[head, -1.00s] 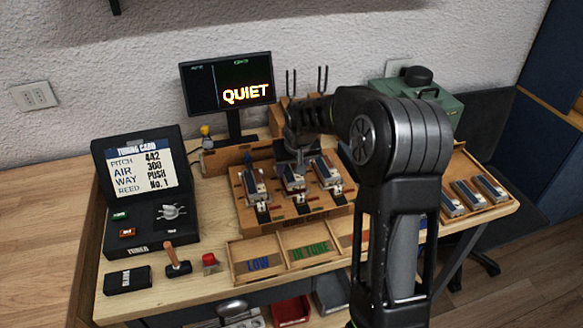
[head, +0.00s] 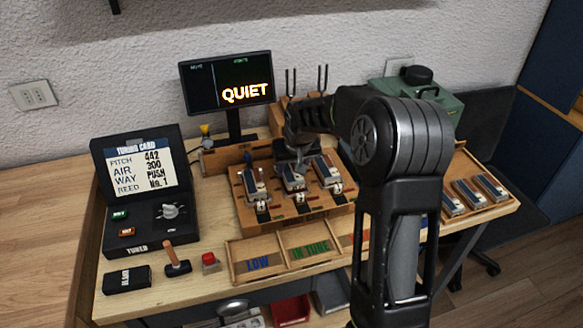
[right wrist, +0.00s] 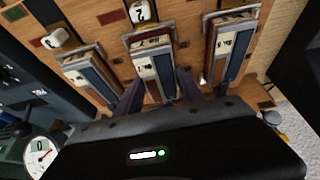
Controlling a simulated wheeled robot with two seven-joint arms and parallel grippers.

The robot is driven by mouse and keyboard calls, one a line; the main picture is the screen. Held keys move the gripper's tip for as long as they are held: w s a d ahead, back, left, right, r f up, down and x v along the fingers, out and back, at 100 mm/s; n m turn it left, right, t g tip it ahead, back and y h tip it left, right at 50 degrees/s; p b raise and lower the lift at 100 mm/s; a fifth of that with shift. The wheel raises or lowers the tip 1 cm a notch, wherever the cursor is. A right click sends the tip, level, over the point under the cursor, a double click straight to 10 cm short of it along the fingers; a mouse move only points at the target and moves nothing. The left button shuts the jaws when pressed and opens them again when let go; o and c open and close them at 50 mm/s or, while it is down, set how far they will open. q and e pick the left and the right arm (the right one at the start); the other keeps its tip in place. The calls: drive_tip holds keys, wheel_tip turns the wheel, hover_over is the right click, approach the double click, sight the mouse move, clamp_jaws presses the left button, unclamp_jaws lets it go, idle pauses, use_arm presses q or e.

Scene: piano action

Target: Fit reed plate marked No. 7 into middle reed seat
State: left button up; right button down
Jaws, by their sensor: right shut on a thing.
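My right gripper (head: 294,163) is over the middle of the wooden reed block (head: 250,212). In the right wrist view its two fingers (right wrist: 158,93) stand on either side of the middle reed plate (right wrist: 146,66) and are shut on it. This plate is metal with a pale label and a dark blue strip; I cannot read its number. It lies at the middle seat (head: 293,180), in line with its neighbours; whether it is fully down is hidden. Reed plates also lie at the left seat (head: 254,183) and right seat (head: 326,171). My left gripper is not in view.
The screen (head: 228,85) reads QUIET. The tuning card (head: 141,168) reads REED No. 1. A tray marked LOW and IN TUNE (head: 289,266) lies in front of the block. Several more plates (head: 468,193) sit at the right. A red button (head: 210,261) stands front left.

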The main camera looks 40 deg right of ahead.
drive_tip(key=shift+f+b, duration=0.5)
idle(1.0)
drive_tip(key=c, duration=0.7)
unclamp_jaws()
drive_tip(key=shift+o, duration=0.2)
drive_tip(key=shift+r, duration=0.15)
drive_tip(key=b+v, duration=0.1)
drive_tip(key=v, duration=0.6)
drive_tip(key=shift+s+a+r, duration=0.1)
drive_tip(key=shift+s+r, duration=0.1)
